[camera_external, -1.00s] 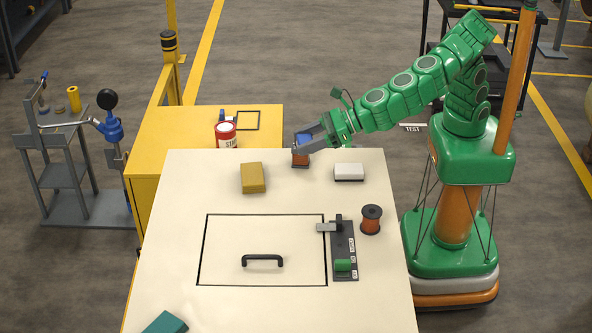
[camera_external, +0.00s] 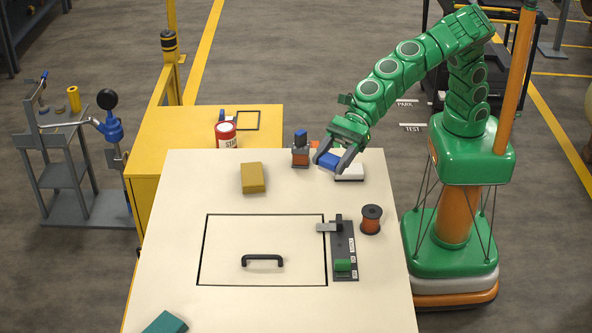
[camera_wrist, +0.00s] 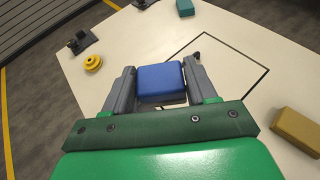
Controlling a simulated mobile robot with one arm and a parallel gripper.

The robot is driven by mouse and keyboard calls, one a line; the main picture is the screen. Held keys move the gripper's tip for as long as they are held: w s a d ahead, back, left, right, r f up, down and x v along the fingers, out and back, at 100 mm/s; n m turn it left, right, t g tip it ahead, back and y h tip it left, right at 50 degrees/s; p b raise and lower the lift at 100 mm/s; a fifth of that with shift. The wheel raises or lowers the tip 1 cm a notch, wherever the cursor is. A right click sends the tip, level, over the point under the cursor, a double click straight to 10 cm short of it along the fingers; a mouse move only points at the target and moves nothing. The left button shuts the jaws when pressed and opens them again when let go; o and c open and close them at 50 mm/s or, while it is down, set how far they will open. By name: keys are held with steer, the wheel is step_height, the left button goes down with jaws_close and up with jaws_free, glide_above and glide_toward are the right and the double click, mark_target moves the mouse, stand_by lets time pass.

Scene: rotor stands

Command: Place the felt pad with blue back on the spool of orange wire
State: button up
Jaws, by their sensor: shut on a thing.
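My gripper (camera_external: 335,158) is shut on the felt pad with blue back (camera_external: 328,161), above the far right part of the table. In the wrist view the pad (camera_wrist: 161,82) sits between both fingers, blue side facing the camera, with a grey lower layer visible. The spool of orange wire (camera_external: 371,219) stands upright at the table's right edge, with dark end discs, nearer the camera than my gripper and to its right. The pad is apart from it. I cannot tell for sure which thing in the wrist view is the spool.
A white-topped block (camera_external: 349,177) lies just below my gripper. A dark-and-orange piece with blue top (camera_external: 300,152) stands to its left. A yellow block (camera_external: 253,178), a hatch handle (camera_external: 262,260), a switch panel (camera_external: 344,250) and a teal block (camera_external: 165,323) are on the table.

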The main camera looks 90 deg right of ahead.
mark_target(372, 210)
steer(key=s+d+f+n+g+y, duration=0.2)
steer(key=s+n+g+y, duration=0.1)
steer(key=s+n+g, duration=0.65)
steer(key=shift+s+a+f+m+t, duration=0.1)
steer(key=shift+s+f+m+t, duration=0.25)
steer(key=shift+f, duration=1.8)
steer(key=shift+s+a+f+m+t, duration=0.15)
steer(key=shift+f+m, duration=0.25)
steer(key=shift+f, duration=1.7)
steer(key=shift+s+d+f+m+t, duration=0.1)
steer(key=shift+s+f+m+t, duration=0.3)
steer(key=shift+f, duration=1.75)
steer(key=shift+w+f, duration=0.1)
steer(key=shift+f, duration=0.05)
steer(key=o, duration=1)
steer(key=shift+o, duration=0.2)
steer(key=shift+r, duration=0.25)
steer(key=v, duration=1.2)
